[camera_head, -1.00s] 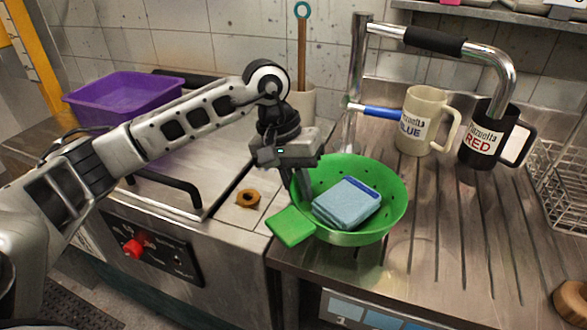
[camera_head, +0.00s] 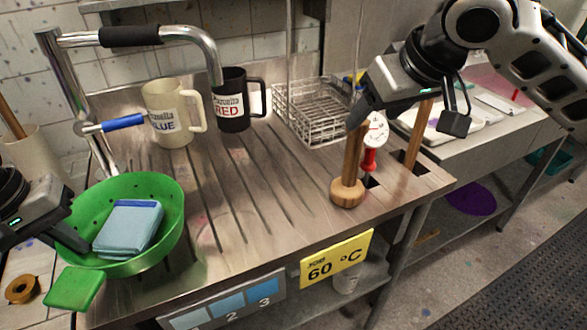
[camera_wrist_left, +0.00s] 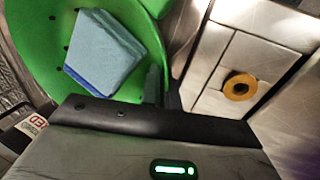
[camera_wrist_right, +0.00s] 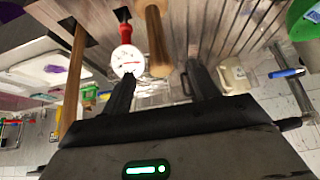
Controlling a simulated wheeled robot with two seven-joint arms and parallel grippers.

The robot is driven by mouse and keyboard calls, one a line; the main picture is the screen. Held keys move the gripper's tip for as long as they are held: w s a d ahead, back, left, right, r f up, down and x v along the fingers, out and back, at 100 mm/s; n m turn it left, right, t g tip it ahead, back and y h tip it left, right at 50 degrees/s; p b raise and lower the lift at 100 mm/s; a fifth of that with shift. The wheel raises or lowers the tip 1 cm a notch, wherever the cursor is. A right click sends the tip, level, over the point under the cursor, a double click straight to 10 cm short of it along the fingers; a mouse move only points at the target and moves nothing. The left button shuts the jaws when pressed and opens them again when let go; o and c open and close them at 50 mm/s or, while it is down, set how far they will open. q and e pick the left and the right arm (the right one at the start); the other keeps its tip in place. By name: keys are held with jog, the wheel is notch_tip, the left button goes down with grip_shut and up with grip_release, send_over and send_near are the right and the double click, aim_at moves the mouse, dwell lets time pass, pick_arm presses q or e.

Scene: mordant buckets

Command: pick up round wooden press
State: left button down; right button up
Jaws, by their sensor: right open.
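The round wooden press (camera_head: 347,192) stands upright near the right end of the ribbed steel drainboard, a round foot below a wooden handle. My right gripper (camera_head: 364,112) is open at the top of the handle. In the right wrist view the press (camera_wrist_right: 157,45) shows between and just beyond the two spread fingers (camera_wrist_right: 163,82), not clasped. My left gripper (camera_head: 75,238) is at the left rim of the green colander (camera_head: 165,235). In the left wrist view its fingers (camera_wrist_left: 163,90) are close together, with the colander's rim (camera_wrist_left: 163,55) between them.
A red-stemmed dial thermometer (camera_head: 375,135) stands beside the press, with another wooden handle (camera_head: 417,135) to its right. A wire basket (camera_head: 315,112) and the black RED mug (camera_head: 230,105) are behind. A blue cloth (camera_head: 128,228) lies in the colander. The drainboard's middle is clear.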

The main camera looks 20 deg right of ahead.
jog(key=w+a+r+n+t+y, duration=0.3)
jog(key=w+r+t, duration=0.35)
jog(key=r, duration=0.35)
jog(key=w+a+r+n+t+y, duration=0.25)
jog(key=w+r+t, duration=0.35)
jog(key=r, duration=0.4)
jog(key=s+a+r+n+g+y, duration=0.25)
jog(key=a+n+g+y, duration=0.35)
jog(key=n, duration=0.4)
jog(key=s+a+r+n+g+y, duration=0.25)
jog(key=a+n+g+y, duration=0.35)
jog(key=n, duration=0.4)
jog(key=n+g+h, duration=0.7)
jog(key=n+h, duration=0.1)
jog(key=h, duration=1)
send_over(355, 139)
jog(key=w, duration=0.2)
notch_tip(355, 139, down, 21)
jog(key=shift+w+r, duration=0.1)
jog(key=shift+h, duration=0.25)
jog(key=f, duration=0.6)
jog(key=shift+d, duration=0.4)
jog(key=shift+s+f, duration=0.25)
jog(key=shift+f, duration=1.25)
jog(key=shift+s+f, duration=0.2)
jog(key=shift+f, duration=1.25)
jog(key=c, duration=1.2)
